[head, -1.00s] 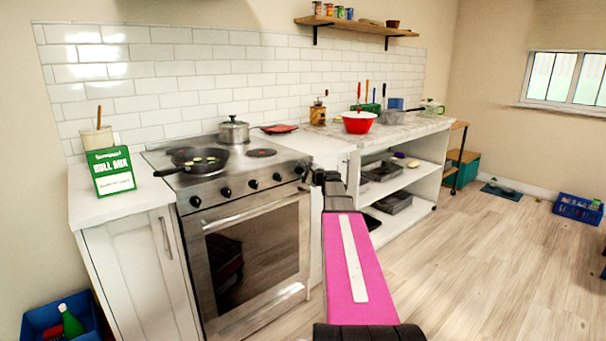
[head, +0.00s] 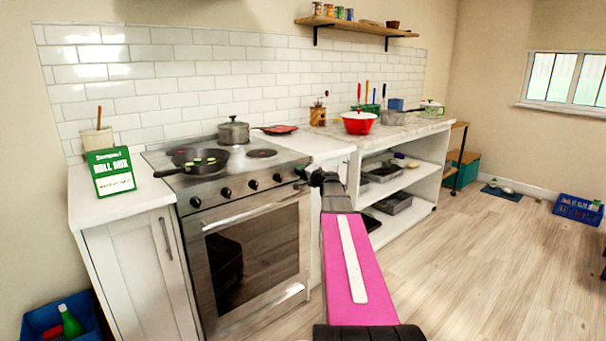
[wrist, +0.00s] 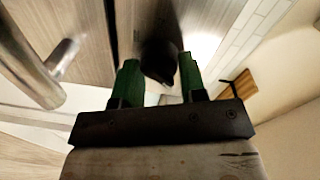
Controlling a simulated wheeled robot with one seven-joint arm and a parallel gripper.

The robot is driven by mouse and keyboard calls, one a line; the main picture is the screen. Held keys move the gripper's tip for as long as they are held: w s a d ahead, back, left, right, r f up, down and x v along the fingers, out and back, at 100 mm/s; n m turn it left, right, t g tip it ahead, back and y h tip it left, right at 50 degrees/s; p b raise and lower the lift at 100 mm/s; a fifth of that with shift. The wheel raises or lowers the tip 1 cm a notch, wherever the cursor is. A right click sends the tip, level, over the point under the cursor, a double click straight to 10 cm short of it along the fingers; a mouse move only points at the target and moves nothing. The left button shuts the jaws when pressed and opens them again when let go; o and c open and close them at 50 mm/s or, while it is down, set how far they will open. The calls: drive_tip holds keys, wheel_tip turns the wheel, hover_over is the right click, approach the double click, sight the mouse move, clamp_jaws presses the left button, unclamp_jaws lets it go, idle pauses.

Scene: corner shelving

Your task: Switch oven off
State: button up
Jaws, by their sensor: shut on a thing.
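The steel oven (head: 253,255) stands in the middle of the counter run, with a row of black knobs along its front panel. The other knobs, such as the leftmost one (head: 195,202), are clear of my gripper.
The oven door handle (head: 250,212) runs just below the knobs; it also shows close by in the wrist view (wrist: 30,65). A frying pan (head: 205,168) and a steel pot (head: 233,132) stand on the stove top.

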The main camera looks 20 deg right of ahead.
drive_tip(key=n, duration=0.6)
drive_tip(key=shift+s+a+n, duration=0.1)
drive_tip(key=shift+n, duration=0.3)
drive_tip(key=shift+t, duration=0.3)
drive_tip(key=o, duration=0.9)
drive_tip(key=v, duration=1)
drive_tip(key=shift+s+r, duration=0.1)
drive_tip(key=shift+s, duration=0.3)
